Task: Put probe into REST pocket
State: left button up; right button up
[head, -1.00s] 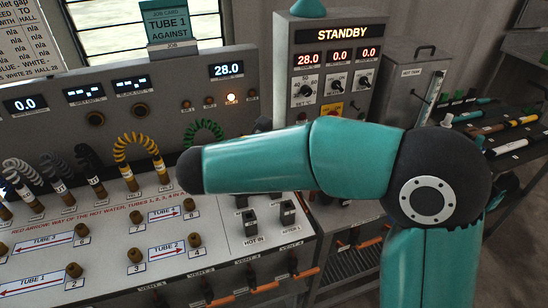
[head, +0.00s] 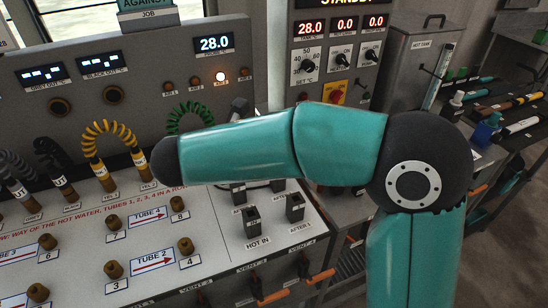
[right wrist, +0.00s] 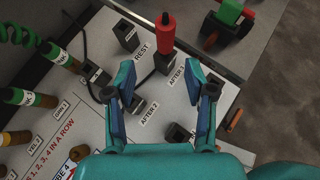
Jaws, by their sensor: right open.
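The probe is a red handle (right wrist: 166,36) with a dark tip in the right wrist view. It stands upright at the black pocket (right wrist: 163,64) beside the AFTER 3 label. The REST pocket (right wrist: 125,36) is the black block to its left, and its opening looks empty. My right gripper (right wrist: 160,82) is open and empty, its fingertips pointing toward the probe, with the probe beyond and between them. The head view shows my right arm, but its gripper and the probe are hidden there. My left gripper is in neither view.
The AFTER 2 pocket (right wrist: 135,104) lies near the left finger. The HOT IN pocket (head: 253,222) is on the panel's right side. Black cable (right wrist: 88,45) loops by the REST pocket. Green hose ends (right wrist: 55,55) stand at left. Beyond the panel edge is a lower bench.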

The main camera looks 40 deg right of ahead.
jog(key=shift+s+d+b+x, duration=0.15)
jog(key=shift+b+x, duration=0.7)
jog(key=shift+x, duration=1.5)
jog(key=shift+s+d+b+x, duration=0.15)
jog(key=shift+b+x, duration=0.65)
jog(key=shift+x, duration=1.55)
jog(key=shift+a+r, duration=0.1)
jog(key=shift+c, duration=0.2)
grip_shut()
